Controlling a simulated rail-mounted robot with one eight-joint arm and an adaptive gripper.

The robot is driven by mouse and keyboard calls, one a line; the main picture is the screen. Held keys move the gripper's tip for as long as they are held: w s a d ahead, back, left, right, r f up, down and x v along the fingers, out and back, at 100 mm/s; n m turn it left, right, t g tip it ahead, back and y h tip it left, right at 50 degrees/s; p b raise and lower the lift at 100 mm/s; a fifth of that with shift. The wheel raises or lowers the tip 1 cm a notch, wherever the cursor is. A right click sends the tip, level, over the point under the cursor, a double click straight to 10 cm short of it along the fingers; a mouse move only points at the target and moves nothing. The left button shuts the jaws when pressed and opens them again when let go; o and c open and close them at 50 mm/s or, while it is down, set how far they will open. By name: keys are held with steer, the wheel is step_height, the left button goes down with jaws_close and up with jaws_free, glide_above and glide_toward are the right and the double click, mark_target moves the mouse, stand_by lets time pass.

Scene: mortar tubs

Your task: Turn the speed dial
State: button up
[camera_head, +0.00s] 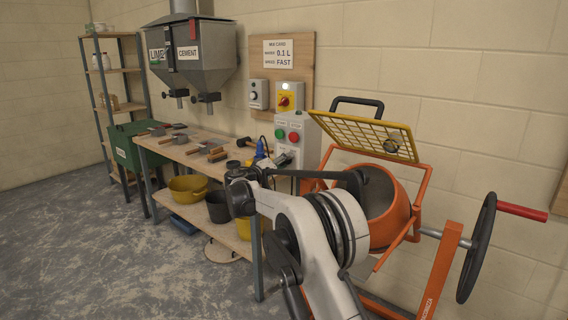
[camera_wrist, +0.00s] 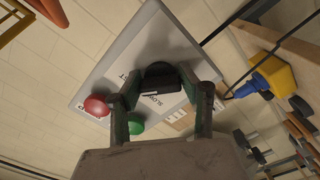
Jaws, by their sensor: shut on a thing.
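The speed dial (camera_wrist: 165,72) is a black knob on the face of a pale grey control box (camera_wrist: 112,72), seen in the wrist view. My gripper (camera_wrist: 160,88) is shut on the dial, with one finger on each side of it. Lettering shows beside the dial, partly covered, and its setting cannot be read. A red button (camera_wrist: 96,106) and a green button (camera_wrist: 136,127) sit on the same box. In the head view the control box (camera_head: 309,128) stands against the wall behind the workbench, and my gripper (camera_head: 287,158) reaches its lower part, hiding the dial.
A card (camera_head: 281,52) on a wooden board reads 0.1 L and FAST. An orange mixer (camera_head: 388,205) with a yellow grate (camera_head: 365,134) stands right of the box. The workbench (camera_head: 185,152) holds hand tools. A blue plug (camera_wrist: 247,88) is near the box.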

steer(key=o, duration=1.2)
steer(key=shift+c, duration=0.2)
steer(key=shift+s+a, duration=0.1)
steer(key=v, duration=1.1)
steer(key=shift+s+a, duration=0.2)
steer(key=shift+s, duration=0.1)
